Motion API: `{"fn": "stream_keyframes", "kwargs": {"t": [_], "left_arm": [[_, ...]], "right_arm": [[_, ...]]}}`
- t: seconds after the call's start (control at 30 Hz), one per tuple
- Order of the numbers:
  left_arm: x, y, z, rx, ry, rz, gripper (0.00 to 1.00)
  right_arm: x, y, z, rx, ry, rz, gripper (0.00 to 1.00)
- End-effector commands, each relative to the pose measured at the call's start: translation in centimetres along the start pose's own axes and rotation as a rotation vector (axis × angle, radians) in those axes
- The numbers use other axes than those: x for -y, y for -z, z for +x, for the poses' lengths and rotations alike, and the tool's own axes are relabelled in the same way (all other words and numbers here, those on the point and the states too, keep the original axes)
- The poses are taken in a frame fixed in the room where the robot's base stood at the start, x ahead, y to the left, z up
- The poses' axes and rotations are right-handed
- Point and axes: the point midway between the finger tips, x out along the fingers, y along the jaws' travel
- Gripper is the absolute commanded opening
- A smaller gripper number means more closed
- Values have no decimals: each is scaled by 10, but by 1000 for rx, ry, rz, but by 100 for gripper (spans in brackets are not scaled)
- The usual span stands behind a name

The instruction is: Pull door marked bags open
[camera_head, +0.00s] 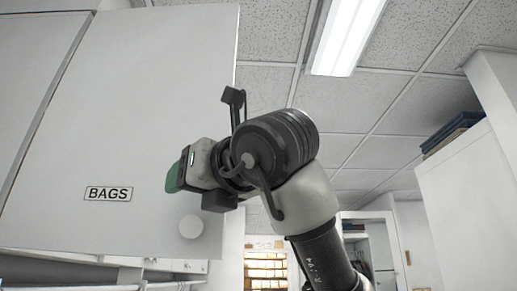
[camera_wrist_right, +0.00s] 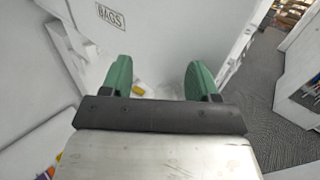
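The white door (camera_head: 130,120) marked BAGS fills the left of the head view, with a black-framed label (camera_head: 108,194) and a round white knob (camera_head: 191,227) near its lower right corner. The label also shows at the top of the right wrist view (camera_wrist_right: 110,15). My right gripper (camera_head: 174,178) is in front of the door, above and slightly left of the knob in the picture. In the wrist view its two green fingers (camera_wrist_right: 158,78) stand wide apart. A pale blurred shape shows low between them; I cannot tell if it is the knob. My left gripper is out of view.
Another white panel (camera_head: 35,70) lies left of the door across a narrow gap. A white cabinet (camera_head: 475,190) with blue items (camera_head: 455,130) on top stands at right. Grey carpet (camera_wrist_right: 262,105) is open at right in the wrist view.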

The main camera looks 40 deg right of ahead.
Motion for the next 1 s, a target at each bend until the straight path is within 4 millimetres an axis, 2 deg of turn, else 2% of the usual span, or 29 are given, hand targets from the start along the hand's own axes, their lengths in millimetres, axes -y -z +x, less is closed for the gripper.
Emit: {"fn": "stream_keyframes", "kwargs": {"t": [0.03, 0.2, 0.43, 0.63, 1.0], "left_arm": [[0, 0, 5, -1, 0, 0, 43], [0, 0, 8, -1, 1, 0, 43], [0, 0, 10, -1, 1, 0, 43], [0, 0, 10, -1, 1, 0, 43], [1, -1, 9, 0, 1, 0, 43]], "right_arm": [[8, -5, -12, 5, 2, 5, 60], [29, -28, -42, 4, 4, 5, 60], [49, -51, -73, 1, 3, 4, 60], [57, -60, -84, 0, 3, 3, 60], [58, -60, -85, 0, 3, 2, 60]]}}
